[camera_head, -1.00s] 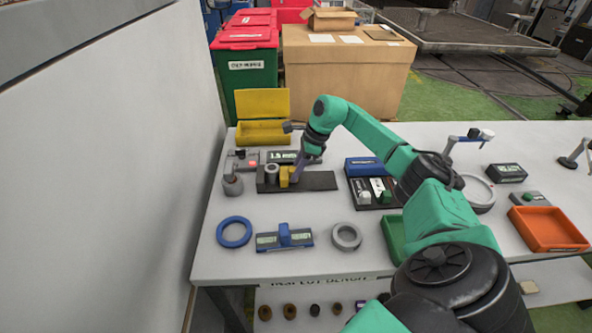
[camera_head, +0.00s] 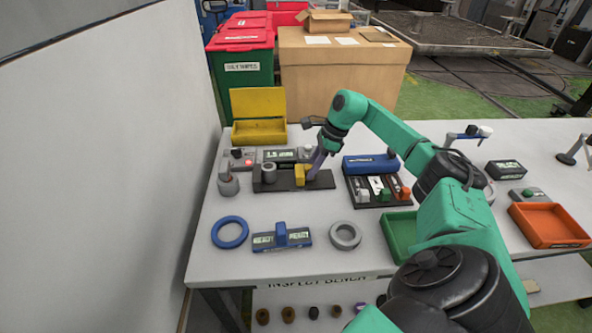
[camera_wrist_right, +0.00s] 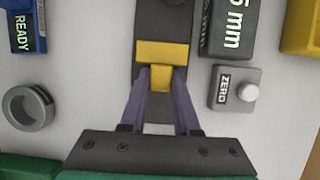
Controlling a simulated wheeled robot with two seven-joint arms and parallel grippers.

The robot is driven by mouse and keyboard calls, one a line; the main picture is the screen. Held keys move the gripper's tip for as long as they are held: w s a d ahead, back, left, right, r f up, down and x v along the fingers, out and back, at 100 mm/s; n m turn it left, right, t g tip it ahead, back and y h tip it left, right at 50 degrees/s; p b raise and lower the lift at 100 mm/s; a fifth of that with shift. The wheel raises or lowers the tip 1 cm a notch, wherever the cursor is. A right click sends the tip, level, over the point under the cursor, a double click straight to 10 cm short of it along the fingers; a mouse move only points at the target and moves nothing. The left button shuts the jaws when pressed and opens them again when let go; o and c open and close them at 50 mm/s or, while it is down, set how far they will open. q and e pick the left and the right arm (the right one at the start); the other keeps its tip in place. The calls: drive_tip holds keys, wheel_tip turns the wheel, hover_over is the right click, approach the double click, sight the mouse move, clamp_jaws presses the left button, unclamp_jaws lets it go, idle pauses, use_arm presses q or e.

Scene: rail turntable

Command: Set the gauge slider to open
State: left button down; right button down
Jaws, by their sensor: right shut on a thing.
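The gauge slider is a yellow block (camera_head: 300,175) on a dark rail (camera_head: 265,187) in the head view. A grey ring-shaped part (camera_head: 268,173) stands on the rail to its left, with a gap between them. My right gripper (camera_head: 314,170) reaches down at the block's right side. In the wrist view the yellow slider (camera_wrist_right: 160,51) shows a wide bar and a narrower tab, and my right gripper's purple fingers (camera_wrist_right: 160,82) are shut on the tab. My left gripper is not in view.
A display (camera_head: 281,156) and a grey ZERO button box (camera_wrist_right: 235,90) stand beside the rail. A blue gauge block (camera_head: 282,238), a blue ring (camera_head: 230,233), a grey ring (camera_head: 345,236) and a green tray (camera_head: 398,243) lie in front. A black tray of small parts (camera_head: 385,202) stands right.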

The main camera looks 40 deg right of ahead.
drive_tip(key=shift+s+d+b, duration=0.15)
drive_tip(key=shift+s+d, duration=0.3)
drive_tip(key=shift+d, duration=0.15)
drive_tip(key=shift+s+d+b, duration=0.15)
drive_tip(key=shift+s+d, duration=0.25)
drive_tip(key=shift+d, duration=0.2)
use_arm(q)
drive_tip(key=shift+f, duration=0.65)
use_arm(e)
drive_tip(key=shift+r, duration=0.15)
drive_tip(key=c, duration=1)
unclamp_jaws()
drive_tip(key=o, duration=0.4)
drive_tip(key=shift+c, duration=0.2)
drive_tip(key=shift+s+d, duration=0.1)
